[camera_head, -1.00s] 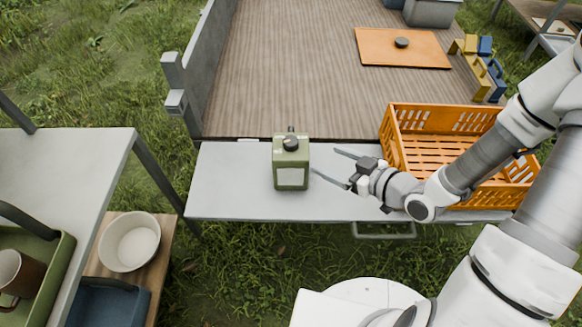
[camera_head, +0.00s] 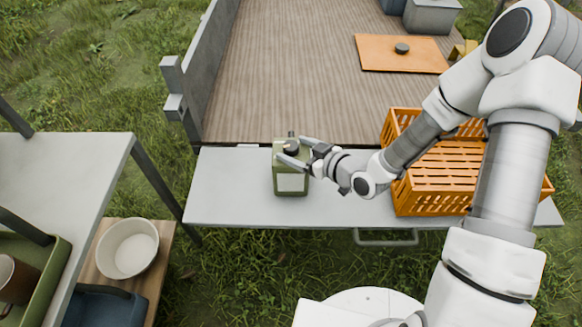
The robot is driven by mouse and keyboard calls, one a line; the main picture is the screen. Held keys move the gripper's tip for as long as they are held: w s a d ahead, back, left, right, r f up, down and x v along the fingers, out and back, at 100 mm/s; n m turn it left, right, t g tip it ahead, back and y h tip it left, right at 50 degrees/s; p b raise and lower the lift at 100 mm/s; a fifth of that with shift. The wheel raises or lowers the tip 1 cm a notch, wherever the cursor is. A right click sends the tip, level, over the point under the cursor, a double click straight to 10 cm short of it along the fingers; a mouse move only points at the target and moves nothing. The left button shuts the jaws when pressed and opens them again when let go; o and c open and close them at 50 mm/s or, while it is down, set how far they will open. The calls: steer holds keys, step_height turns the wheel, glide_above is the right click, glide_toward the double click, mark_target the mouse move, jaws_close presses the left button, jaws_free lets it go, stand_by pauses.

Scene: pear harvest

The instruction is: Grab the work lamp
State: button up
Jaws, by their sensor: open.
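The work lamp appears to be the green boxy body with a pale front panel (camera_head: 291,184) and a dark round part on top. It stands upright on the grey ledge (camera_head: 235,190) at the edge of the wooden deck. My gripper (camera_head: 291,148) is open at the lamp's top, reaching in from the right. One finger crosses in front of the upper body and the other lies near the top right. I cannot tell whether the fingers touch it. The fingers hide part of the lamp's top.
An orange crate (camera_head: 425,202) stands to the right on the ledge, partly behind my arm. An orange board (camera_head: 380,52) with a dark knob lies on the deck. A white bowl (camera_head: 128,247) sits on a lower shelf at left. The ledge left of the lamp is clear.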

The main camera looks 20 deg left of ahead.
jaws_close()
stand_by(0.3)
steer(key=shift+r, duration=0.15)
stand_by(0.3)
